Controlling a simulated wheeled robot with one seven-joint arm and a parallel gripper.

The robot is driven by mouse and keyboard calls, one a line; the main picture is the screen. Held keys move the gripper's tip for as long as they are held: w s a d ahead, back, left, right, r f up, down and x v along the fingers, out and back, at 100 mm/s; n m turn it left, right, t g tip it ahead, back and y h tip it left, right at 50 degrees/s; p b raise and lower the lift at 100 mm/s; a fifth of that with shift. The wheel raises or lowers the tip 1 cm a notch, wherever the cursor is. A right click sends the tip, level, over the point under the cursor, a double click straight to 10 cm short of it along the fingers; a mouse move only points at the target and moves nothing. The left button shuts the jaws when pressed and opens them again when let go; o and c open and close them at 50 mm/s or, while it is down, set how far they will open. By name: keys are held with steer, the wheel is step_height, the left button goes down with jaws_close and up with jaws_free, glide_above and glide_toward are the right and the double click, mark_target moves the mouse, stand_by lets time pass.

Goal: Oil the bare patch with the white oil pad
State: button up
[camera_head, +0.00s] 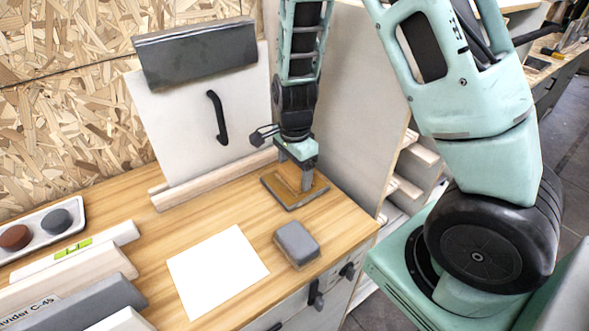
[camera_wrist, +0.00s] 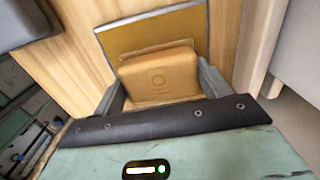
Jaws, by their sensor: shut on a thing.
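My gripper (camera_head: 299,172) points down at the back right of the wooden worktop (camera_head: 225,210). It is shut on a tan block (camera_wrist: 160,75) with a ring mark, held between the two fingers in the wrist view. Under and beyond the block is a flat brown plate (camera_wrist: 155,32) with a grey rim; it also lies on the worktop in the head view (camera_head: 309,196). I cannot tell whether the block touches the plate. A plain white square (camera_head: 217,272) lies flat on the worktop. I cannot tell which surface is the bare patch, and the held block looks tan, not white.
A grey block (camera_head: 297,243) lies right of the white square. A white tray (camera_head: 72,231) holds a brown and a grey round piece. A pale panel (camera_head: 185,130) with a black handle leans behind. Long bars (camera_head: 70,285) lie at the front left.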

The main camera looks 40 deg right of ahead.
mark_target(295, 170)
steer(key=shift+r+p, duration=3.55)
steer(key=shift+s+f, duration=0.1)
